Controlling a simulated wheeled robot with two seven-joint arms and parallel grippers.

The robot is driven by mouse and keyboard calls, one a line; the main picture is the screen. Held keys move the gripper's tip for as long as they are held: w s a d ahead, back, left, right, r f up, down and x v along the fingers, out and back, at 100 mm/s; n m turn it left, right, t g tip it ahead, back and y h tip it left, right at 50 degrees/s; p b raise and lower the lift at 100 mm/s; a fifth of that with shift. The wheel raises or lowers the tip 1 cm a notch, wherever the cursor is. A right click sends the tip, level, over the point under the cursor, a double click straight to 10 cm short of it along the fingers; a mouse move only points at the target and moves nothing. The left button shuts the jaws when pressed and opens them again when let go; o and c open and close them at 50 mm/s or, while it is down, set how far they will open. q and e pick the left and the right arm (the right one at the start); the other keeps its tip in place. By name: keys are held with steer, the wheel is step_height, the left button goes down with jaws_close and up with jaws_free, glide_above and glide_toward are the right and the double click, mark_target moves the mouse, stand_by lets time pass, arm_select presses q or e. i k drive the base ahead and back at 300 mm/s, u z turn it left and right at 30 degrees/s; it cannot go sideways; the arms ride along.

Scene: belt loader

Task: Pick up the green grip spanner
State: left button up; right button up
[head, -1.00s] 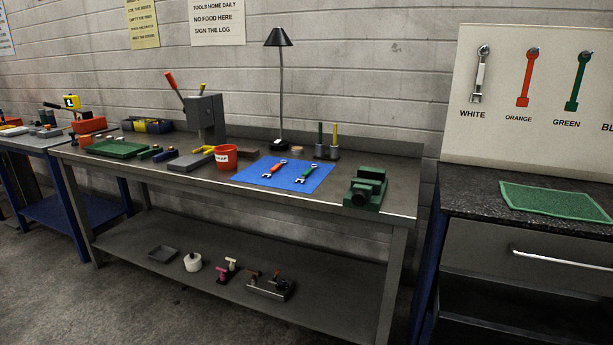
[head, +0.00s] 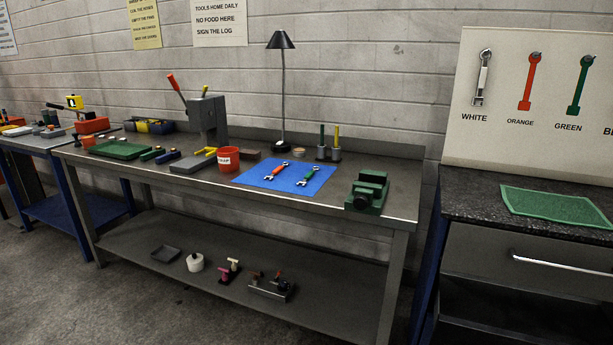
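The green grip spanner (head: 308,177) lies on a blue mat (head: 268,184) on the long grey workbench. An orange grip spanner (head: 276,171) lies on the same mat, to its left and apart from it. Both have bright metal ends. Neither of my grippers shows in the head view.
A green vise (head: 367,192) stands right of the mat, near the bench's right end. A red tub (head: 228,159) stands left of it, and a black lamp (head: 281,95) behind. A tool board (head: 540,95) hangs above the right cabinet. Floor shows at the lower left.

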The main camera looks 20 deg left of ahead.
mark_target(308, 178)
steer(key=u, duration=0.75)
steer(key=i, duration=0.75)
steer(key=u, duration=0.95)
steer(key=i, duration=1.2)
steer(key=z, duration=1)
steer(key=i, duration=0.7)
steer(key=z, duration=0.7)
